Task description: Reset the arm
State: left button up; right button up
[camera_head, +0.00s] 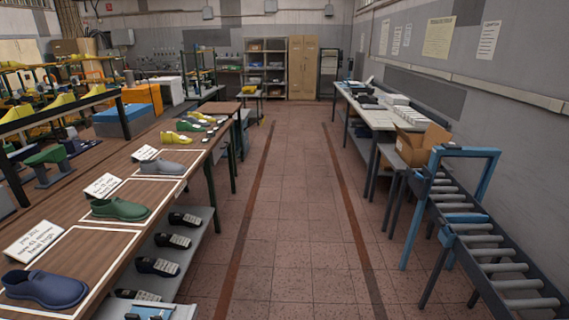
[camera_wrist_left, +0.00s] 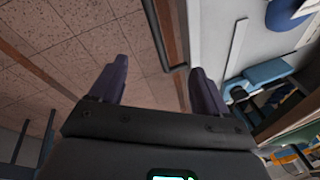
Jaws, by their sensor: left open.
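My left gripper (camera_wrist_left: 160,66) shows in the left wrist view with its two dark fingers apart and nothing between them. Tiled floor and a table edge lie beyond the fingers. Neither gripper shows in the head view, and my right gripper is in no view. On the workbench (camera_head: 68,262) at the left of the head view, a blue shoe (camera_head: 45,288), a green shoe (camera_head: 119,208) and a grey shoe (camera_head: 164,167) sit in white-outlined areas, each with a paper card near it.
Dark shoe lasts (camera_head: 158,266) lie on the shelf under the workbench. Yellow and green lasts (camera_head: 180,138) lie farther along the bench. A roller conveyor (camera_head: 490,252) with a blue frame and a cardboard box (camera_head: 420,143) stand at the right. The tiled aisle (camera_head: 305,210) is clear.

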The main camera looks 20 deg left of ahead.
pick_arm(q)
jog(key=s+d+r+t+h, duration=0.1)
jog(key=s+d+r+h, duration=0.15)
jog(key=s+d, duration=0.45)
jog(key=s+d+r+t+h, duration=0.1)
jog(key=s+d+r, duration=0.25)
jog(key=d, duration=0.65)
notch_tip(320, 180, up, 30)
jog(key=s+p, duration=0.1)
jog(key=p, duration=2.9)
jog(key=shift+d+r+m+p, duration=0.15)
jog(key=shift+m+p, duration=0.2)
jog(key=shift+m, duration=0.05)
